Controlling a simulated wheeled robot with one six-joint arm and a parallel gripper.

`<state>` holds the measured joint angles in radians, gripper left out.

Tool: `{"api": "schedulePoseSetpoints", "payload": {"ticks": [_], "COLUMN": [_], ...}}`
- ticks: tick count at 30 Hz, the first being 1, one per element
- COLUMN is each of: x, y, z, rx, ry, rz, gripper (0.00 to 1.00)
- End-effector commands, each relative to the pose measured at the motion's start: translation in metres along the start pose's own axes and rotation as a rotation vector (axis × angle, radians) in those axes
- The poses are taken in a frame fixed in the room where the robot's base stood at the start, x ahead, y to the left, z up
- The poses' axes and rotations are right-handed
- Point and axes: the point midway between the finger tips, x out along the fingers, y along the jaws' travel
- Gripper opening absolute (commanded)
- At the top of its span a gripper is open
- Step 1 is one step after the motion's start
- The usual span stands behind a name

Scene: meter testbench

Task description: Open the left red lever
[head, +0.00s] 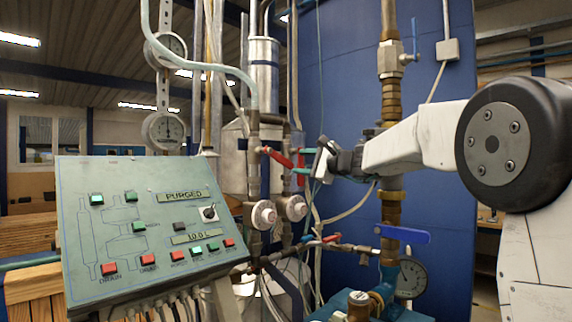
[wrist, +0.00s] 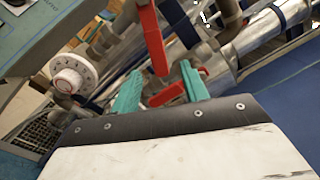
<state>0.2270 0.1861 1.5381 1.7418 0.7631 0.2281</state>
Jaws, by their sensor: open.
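The left red lever (head: 277,157) slants down to the right from its valve on the left vertical pipe in the head view. My gripper (head: 302,161) is just right of its free end, with green fingers apart. In the wrist view the open fingers (wrist: 160,78) point at the pipes. One long red lever (wrist: 152,40) reaches down between the fingertips, and a shorter red piece (wrist: 166,95) lies between the fingers. I cannot tell which of these is the left lever, or whether a finger touches either.
A control panel (head: 140,215) with buttons stands at the left. Two white round knobs (head: 264,214) sit below the levers. A blue-handled valve (head: 402,235) and a gauge (head: 410,278) are at the lower right. Pipes and hoses crowd the space around my gripper.

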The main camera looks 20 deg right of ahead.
Motion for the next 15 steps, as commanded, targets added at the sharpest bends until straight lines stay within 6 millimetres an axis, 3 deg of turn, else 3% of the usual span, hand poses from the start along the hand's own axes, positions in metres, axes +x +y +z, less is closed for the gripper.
{"api": "schedulePoseSetpoints", "payload": {"ticks": [15], "x": [0.070], "y": [0.003], "z": [-0.001], "rx": [0.002], "ry": [0.001], "rz": [0.006], "gripper": [0.45]}}
